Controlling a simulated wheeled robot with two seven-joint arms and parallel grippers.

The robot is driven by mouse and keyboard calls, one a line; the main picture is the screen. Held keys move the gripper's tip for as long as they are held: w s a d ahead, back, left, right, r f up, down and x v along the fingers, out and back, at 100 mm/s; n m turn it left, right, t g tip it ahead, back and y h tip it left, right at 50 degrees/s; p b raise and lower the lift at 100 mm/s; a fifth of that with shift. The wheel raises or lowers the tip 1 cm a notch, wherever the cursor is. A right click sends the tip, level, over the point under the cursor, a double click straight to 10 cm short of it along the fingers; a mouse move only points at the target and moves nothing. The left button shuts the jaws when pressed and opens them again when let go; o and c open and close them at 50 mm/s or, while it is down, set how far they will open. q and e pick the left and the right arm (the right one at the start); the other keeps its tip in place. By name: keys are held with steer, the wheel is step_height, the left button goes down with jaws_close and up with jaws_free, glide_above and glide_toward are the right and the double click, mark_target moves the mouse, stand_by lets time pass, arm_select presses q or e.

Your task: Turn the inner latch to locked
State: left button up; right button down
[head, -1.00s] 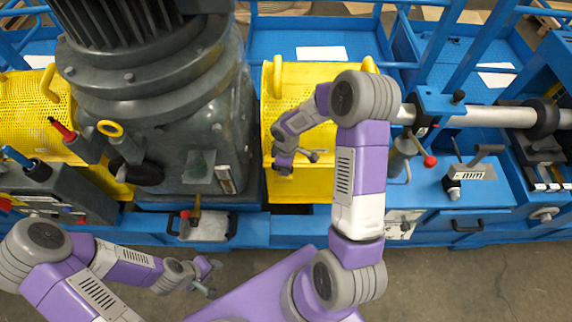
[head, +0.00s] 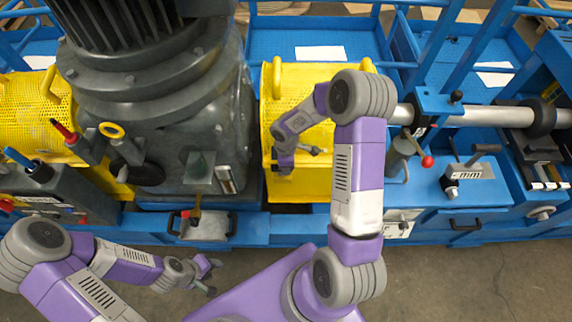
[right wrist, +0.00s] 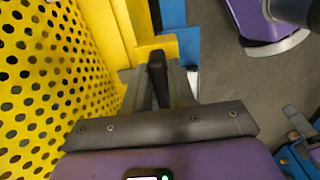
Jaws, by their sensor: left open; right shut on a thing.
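The inner latch (right wrist: 157,72) shows in the right wrist view as a dark upright handle between my fingers, by a yellow bracket at the edge of the perforated guard. My right gripper (head: 286,168) is shut on it, low at the front left of the middle yellow guard (head: 318,85). In the head view my gripper and wrist cover the latch, so its angle is not clear there. My left gripper (head: 212,275) is open and empty, above the floor in front of the blue frame.
A large grey motor housing (head: 160,100) stands left of the guard. A blue base frame (head: 300,224) runs along the front. A red-knobbed lever (head: 427,161) and a steel shaft (head: 490,117) are to the right. The floor in front is clear.

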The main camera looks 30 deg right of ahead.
steer(key=c, duration=1)
jaws_free()
steer(key=shift+c, duration=0.2)
step_height(320, 180, up, 8)
steer(key=shift+f+p, duration=0.2)
steer(key=shift+p, duration=0.55)
